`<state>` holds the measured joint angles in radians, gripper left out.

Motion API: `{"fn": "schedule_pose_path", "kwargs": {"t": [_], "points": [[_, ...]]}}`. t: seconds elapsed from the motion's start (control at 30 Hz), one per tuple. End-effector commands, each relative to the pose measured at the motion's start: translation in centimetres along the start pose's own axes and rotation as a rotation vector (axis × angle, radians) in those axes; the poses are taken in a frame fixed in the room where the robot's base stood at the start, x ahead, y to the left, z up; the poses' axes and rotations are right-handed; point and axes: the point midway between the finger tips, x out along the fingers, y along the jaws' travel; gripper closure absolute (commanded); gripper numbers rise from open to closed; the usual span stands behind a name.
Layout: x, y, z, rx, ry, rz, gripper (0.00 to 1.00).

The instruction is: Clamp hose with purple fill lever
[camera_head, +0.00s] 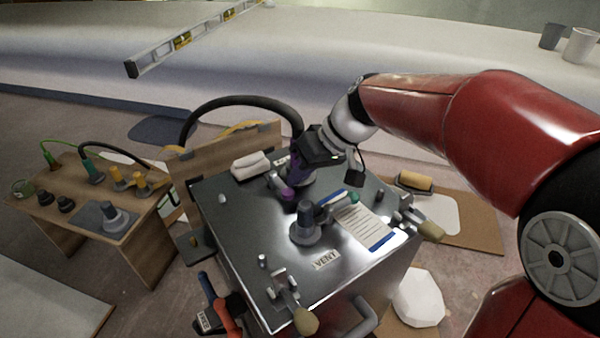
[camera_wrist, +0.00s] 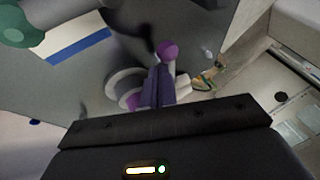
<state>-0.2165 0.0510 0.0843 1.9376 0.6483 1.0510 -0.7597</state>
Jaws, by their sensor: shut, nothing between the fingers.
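The purple fill lever shows in the wrist view as a round purple knob (camera_wrist: 168,51), just beyond the fingertips. In the head view a purple knob (camera_head: 288,194) sits at the fill fitting on the metal tank top (camera_head: 235,205). A black hose (camera_head: 240,102) arches from behind the tank down to this fitting, and its end is hidden by my gripper. My gripper (camera_wrist: 158,72) is shut and empty, its fingers over the fitting beside the lever. I cannot tell whether the fingers touch the lever. The fitting's round grey base (camera_wrist: 124,84) is partly hidden behind them.
A vent fitting (camera_head: 306,228) with a VENT label (camera_head: 326,260) stands nearer on the tank. Toggle clamps (camera_head: 286,292) stand at the edges. A wooden side table (camera_head: 62,212) holds several fittings.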

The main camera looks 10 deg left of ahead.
Motion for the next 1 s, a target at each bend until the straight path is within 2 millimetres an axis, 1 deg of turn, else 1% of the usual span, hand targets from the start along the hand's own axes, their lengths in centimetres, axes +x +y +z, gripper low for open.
{"fn": "schedule_pose_path", "kwargs": {"t": [0.57, 0.77, 1.0], "points": [[0.2, -0.7, 0.4, 0.102, 0.049, 0.049, 1.0], [0.5, -1.5, 0.7, 0.203, 0.099, 0.097, 1.0], [0.8, -2.8, 0.9, 0.386, 0.187, 0.183, 1.0]]}}
